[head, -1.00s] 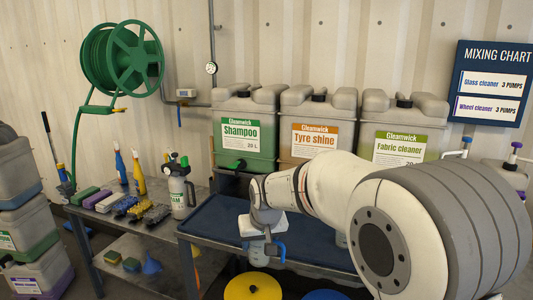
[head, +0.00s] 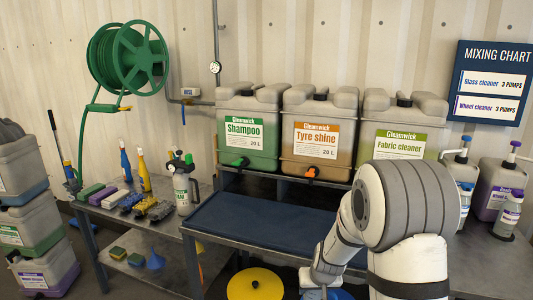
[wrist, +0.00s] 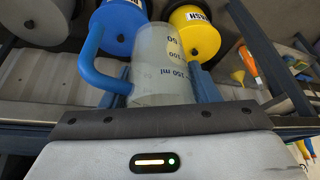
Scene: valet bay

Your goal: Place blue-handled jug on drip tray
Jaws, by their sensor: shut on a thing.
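The blue-handled jug (wrist: 158,62) is a cloudy clear measuring jug with ml marks. In the wrist view it sits between the fingers of my gripper (wrist: 165,88), which is shut on it; its blue handle (wrist: 92,55) points to the left. In the head view my gripper is low at the bottom edge, in front of the table, and the jug is mostly cut off or hidden there. A dark blue, flat tray-like surface (head: 262,220), which looks like the drip tray, lies on the table below the canisters. It is empty where visible.
Canisters of shampoo (head: 250,130), tyre shine (head: 318,135) and fabric cleaner (head: 402,130) stand behind the tray, taps facing forward. A yellow-lidded bucket (head: 256,285) is on the floor in front. A spray bottle (head: 185,190) and brushes stand on the left bench. Purple-labelled wheel cleaner (head: 497,185) stands right.

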